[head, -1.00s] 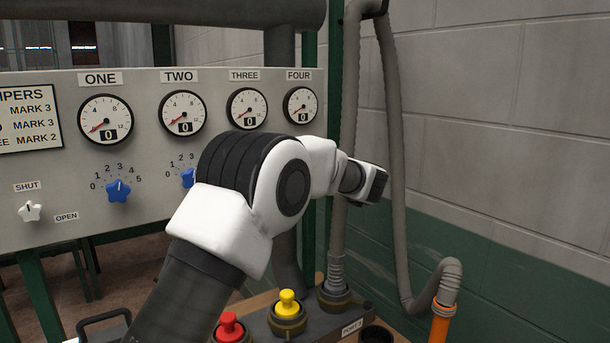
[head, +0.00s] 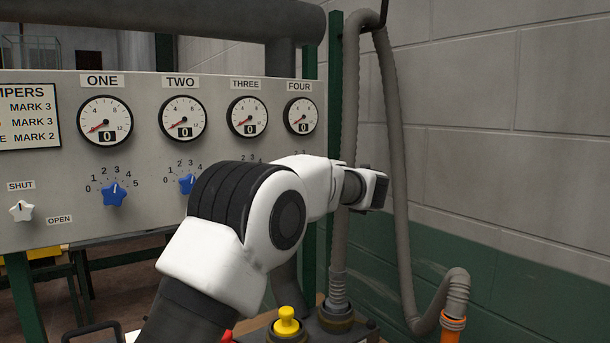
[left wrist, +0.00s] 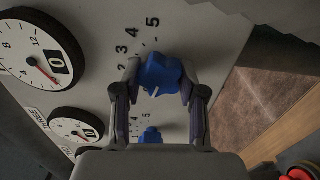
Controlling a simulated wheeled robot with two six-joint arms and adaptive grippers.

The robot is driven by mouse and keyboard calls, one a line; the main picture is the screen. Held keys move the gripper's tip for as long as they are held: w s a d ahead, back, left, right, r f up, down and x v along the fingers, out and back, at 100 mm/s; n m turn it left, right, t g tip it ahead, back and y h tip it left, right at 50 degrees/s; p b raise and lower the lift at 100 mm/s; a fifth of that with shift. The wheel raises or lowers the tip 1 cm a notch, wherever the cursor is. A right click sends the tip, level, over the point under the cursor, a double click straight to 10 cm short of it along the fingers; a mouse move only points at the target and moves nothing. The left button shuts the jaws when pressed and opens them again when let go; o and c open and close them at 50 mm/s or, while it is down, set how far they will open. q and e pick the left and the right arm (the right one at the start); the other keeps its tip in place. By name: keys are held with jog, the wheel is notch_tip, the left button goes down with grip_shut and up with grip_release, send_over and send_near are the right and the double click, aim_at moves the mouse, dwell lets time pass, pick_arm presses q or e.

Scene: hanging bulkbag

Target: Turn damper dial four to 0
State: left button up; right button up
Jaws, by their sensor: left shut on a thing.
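Damper dial four is a blue star-shaped knob (left wrist: 158,74) in the left wrist view, with a printed scale beside it. The numbers 2 to 5 show; the low end is hidden by my gripper. Its white pointer line slants toward the bottom of that view. My left gripper (left wrist: 162,95) is shut on this knob, one finger on each side. In the head view my left arm hides dial four and the gripper. The gauge marked FOUR (head: 300,115) reads 0. My right gripper is not in view.
Dial three (left wrist: 151,135) sits close to my gripper. Dials one (head: 114,195) and two (head: 188,184) are on the same grey panel (head: 60,165), near a white SHUT/OPEN lever (head: 22,211). A grey hose (head: 398,150) hangs right of the panel. A yellow-topped fitting (head: 287,322) is below.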

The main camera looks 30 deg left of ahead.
pick_arm(q)
jog(key=shift+f, duration=0.15)
jog(key=o, duration=1.1)
jog(key=shift+o, duration=0.2)
jog(key=v, duration=1.2)
